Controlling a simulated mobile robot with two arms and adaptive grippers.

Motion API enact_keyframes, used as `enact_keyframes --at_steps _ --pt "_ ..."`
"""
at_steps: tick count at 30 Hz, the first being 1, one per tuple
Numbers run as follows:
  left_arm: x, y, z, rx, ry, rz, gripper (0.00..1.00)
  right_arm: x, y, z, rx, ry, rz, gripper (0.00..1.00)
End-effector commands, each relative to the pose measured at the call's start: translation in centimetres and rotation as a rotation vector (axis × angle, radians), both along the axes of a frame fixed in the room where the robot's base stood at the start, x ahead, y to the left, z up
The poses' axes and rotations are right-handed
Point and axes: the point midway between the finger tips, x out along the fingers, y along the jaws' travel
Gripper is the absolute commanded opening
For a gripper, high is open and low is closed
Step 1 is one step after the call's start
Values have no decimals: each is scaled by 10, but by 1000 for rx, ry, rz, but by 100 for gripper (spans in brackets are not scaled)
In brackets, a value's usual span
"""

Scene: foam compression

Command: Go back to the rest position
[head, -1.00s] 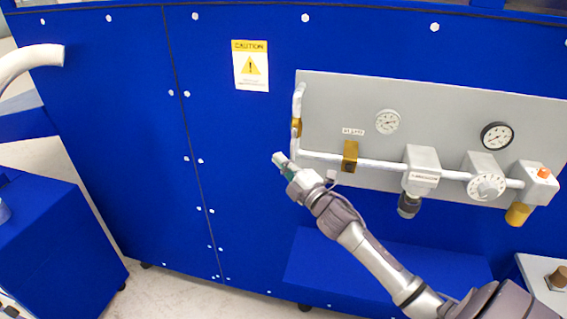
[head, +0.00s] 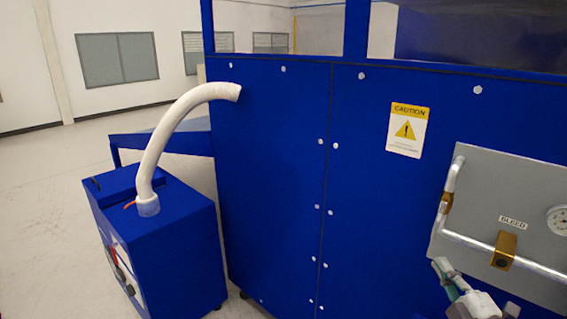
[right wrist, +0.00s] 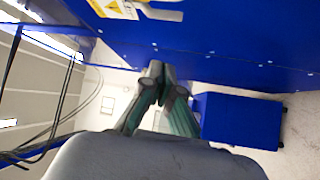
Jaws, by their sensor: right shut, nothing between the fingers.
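My right gripper (head: 442,265) shows at the lower right of the head view, in front of the blue machine panel (head: 270,190) and left of the grey valve panel (head: 462,215). In the right wrist view, the fingertips of my right gripper (right wrist: 157,71) meet, with nothing held between them. Only the front end of my right arm shows in the head view. My left gripper is in neither view.
A blue box unit (head: 165,250) with a white hose (head: 165,135) curving to the machine stands at the left. A silver pipe (head: 535,266) with a brass bracket (head: 503,250) runs along the valve panel. Open floor (head: 45,200) lies at the far left.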

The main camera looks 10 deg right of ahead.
Motion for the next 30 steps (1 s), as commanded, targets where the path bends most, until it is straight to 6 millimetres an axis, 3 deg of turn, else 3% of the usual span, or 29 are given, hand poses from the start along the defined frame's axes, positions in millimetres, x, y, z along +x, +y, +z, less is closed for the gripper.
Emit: enact_keyframes --at_steps 5,9,12,18,27,30 --pt "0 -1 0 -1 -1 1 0 -24 16 -76 328 245 -157 0" --pt "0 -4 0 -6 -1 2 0 -75 54 -154 655 551 -330 0" --pt "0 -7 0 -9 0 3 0 -110 82 -188 803 724 -419 0" --pt "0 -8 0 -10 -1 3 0 -167 129 -220 973 974 -536 0" --pt "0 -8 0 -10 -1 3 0 -239 187 -234 1115 1274 -659 0" --pt "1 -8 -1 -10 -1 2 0 -231 185 -264 1105 1280 -670 0"
